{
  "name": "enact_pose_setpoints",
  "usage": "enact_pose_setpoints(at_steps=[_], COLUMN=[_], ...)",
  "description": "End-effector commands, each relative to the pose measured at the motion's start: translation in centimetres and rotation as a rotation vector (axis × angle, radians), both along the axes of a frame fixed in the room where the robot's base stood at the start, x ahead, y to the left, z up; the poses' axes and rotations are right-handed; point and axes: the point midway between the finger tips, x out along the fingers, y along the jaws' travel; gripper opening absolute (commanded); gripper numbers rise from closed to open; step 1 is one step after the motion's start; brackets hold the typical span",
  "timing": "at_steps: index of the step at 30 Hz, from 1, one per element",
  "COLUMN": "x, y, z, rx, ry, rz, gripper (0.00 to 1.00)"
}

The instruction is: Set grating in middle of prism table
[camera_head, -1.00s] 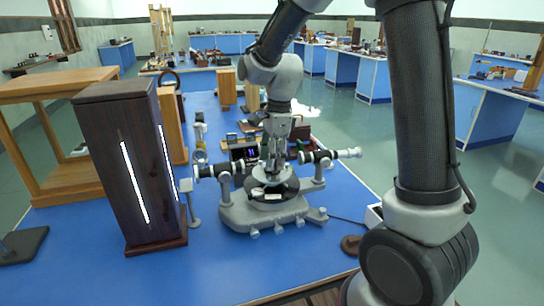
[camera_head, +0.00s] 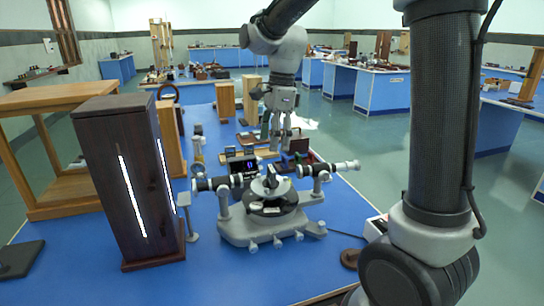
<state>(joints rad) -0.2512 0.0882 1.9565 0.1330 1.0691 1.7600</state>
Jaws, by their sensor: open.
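The spectrometer (camera_head: 262,228) stands on the blue bench, with its round dark prism table (camera_head: 287,197) at its centre. A small pale upright piece, which looks like the grating (camera_head: 271,183), stands on the table near its middle. It is too small to tell whether it is exactly centred. My gripper (camera_head: 280,146) is open, above and beyond the prism table, and apart from the piece. Its fingers point down and nothing shows between them.
A tall dark wooden lamp housing (camera_head: 128,185) with a bright slit stands left of the spectrometer. The telescope and collimator tubes stick out at both sides. Wooden blocks and small instruments lie behind, near my gripper. A small white box (camera_head: 377,226) is at the right edge.

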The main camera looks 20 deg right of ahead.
Motion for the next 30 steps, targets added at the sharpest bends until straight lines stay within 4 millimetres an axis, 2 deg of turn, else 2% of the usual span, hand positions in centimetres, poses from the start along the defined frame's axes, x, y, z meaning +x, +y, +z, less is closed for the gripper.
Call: enact_pose_setpoints(at_steps=[3,9,11,13,17,20,24,27,30], x=[0.0,-0.1,-0.5,-1.7,-6.4,-11.2,-17.3,-20.3,-22.2], y=[-0.2,-0.3,-0.7,-1.8,-5.3,-8.3,-11.4,-12.7,-13.4], z=[1.5,2.3,2.6,3.3,5.1,5.8,5.2,4.3,3.6], rx=[0.000,0.000,-0.001,-0.004,-0.039,-0.101,-0.222,-0.302,-0.357], ry=[-0.002,-0.001,-0.013,-0.045,-0.156,-0.253,-0.346,-0.377,-0.387], rz=[0.000,0.004,0.030,0.108,0.400,0.698,1.092,1.308,1.449], gripper=[0.65,0.65,0.65,0.65,0.65,0.65,0.65,0.65,0.65])
